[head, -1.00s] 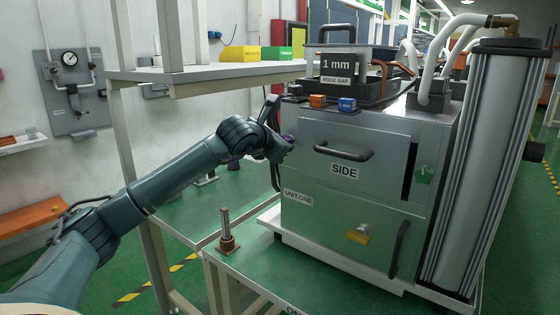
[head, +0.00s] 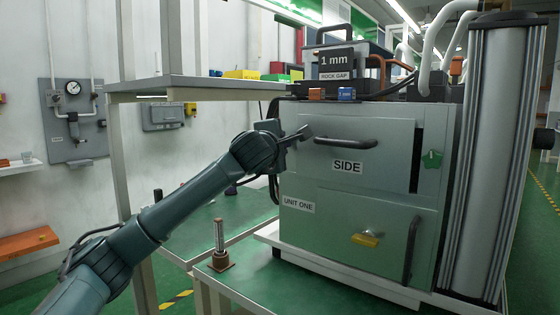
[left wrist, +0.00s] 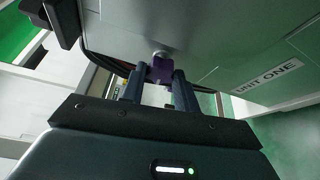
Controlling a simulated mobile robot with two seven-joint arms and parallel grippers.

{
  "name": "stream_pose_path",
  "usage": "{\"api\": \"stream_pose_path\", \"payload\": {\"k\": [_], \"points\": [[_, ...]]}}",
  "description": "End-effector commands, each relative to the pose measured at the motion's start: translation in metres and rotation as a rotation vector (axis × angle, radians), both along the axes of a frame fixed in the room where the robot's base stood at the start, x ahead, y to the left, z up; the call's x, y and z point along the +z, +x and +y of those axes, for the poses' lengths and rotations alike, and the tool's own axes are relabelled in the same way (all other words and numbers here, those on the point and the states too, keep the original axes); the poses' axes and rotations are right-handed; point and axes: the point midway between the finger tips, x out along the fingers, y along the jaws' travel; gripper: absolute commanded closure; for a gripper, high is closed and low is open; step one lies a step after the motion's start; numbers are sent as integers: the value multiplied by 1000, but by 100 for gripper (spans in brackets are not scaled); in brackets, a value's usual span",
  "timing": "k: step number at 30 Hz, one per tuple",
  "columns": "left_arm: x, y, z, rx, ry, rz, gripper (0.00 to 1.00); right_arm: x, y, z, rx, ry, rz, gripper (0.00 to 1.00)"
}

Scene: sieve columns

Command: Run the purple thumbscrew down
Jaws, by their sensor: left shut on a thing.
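The purple thumbscrew (left wrist: 161,69) shows in the left wrist view, at the side of the grey-green cabinet (left wrist: 215,45) near a round metal part. My left gripper (left wrist: 160,82) is shut on it, with one finger on each side. In the head view my left gripper (head: 290,142) is at the left edge of the cabinet (head: 375,185), beside the door marked SIDE. The thumbscrew is hidden there behind the gripper. How far it is screwed in cannot be told. My right gripper is in neither view.
A dark cable hangs down the cabinet's left edge. A brown base with an upright metal post (head: 220,250) stands on the green bench in front. A shelf (head: 200,86) crosses behind and above my arm.

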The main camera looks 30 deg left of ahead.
Motion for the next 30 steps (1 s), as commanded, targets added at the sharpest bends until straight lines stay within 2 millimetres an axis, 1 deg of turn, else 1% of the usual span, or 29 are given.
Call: {"api": "stream_pose_path", "payload": {"k": [1,3,9,12,15,24,30], "points": [[-9,0,1,3,39,-3,92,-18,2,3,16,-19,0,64],[-9,0,1,3,95,-8,92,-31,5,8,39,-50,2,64],[-11,0,1,3,263,-22,92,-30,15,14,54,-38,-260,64],[-11,0,2,4,353,-30,92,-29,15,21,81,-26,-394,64],[-11,0,2,5,448,-36,92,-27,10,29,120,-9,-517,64],[-8,0,3,5,726,-57,92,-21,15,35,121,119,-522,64],[-5,0,3,3,825,-65,92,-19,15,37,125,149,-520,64]]}}
